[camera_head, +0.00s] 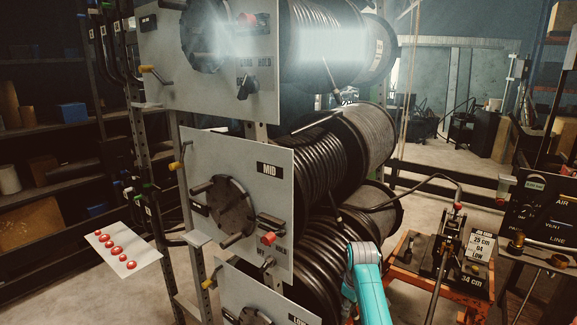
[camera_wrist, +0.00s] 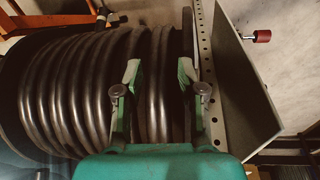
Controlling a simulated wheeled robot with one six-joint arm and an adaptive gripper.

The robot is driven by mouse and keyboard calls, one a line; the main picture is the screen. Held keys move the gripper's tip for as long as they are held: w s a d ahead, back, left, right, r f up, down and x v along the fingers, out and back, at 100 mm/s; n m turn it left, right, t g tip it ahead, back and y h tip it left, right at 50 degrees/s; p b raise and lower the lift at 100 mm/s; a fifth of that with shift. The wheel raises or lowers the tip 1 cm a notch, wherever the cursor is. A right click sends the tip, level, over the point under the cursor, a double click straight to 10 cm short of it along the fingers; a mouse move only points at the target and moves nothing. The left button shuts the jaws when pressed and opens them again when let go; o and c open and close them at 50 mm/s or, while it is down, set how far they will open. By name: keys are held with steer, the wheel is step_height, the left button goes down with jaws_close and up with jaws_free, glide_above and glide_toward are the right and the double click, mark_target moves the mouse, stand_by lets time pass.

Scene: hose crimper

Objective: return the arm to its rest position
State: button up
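My gripper (camera_wrist: 158,72) shows in the wrist view with its two green fingers apart and nothing clearly held between them. Behind the fingers is a reel of thick black hose (camera_wrist: 75,85); I cannot tell how far the fingertips are from the coils. In the head view my teal arm (camera_head: 366,285) rises at the lower middle, in front of the lowest hose reel (camera_head: 318,262). My gripper is hidden in that view.
Hose reels with grey panels, such as the MID panel (camera_head: 240,200), stand stacked on a rack. An orange bench (camera_head: 405,285) with a crimping device and a length card (camera_head: 480,246) is right of my arm. A dark air panel (camera_head: 545,210) stands farther right.

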steer(key=s+f+m+t, duration=0.1)
steer(key=s+f+t, duration=0.1)
steer(key=s+f, duration=0.6)
steer(key=s+f+m+t, duration=0.1)
steer(key=s+f, duration=0.4)
steer(key=f, duration=0.6)
steer(key=s+f+m+t, duration=0.3)
steer(key=s+m+t, duration=0.1)
steer(key=s, duration=2.3)
steer(key=s+r+m+t, duration=0.3)
steer(key=s+r+t, duration=0.2)
steer(key=s+r, duration=1.9)
step_height(320, 180, up, 4)
steer(key=shift+a+f+m+t, duration=0.1)
steer(key=shift+a+m+t, duration=0.1)
steer(key=shift+m+t, duration=0.15)
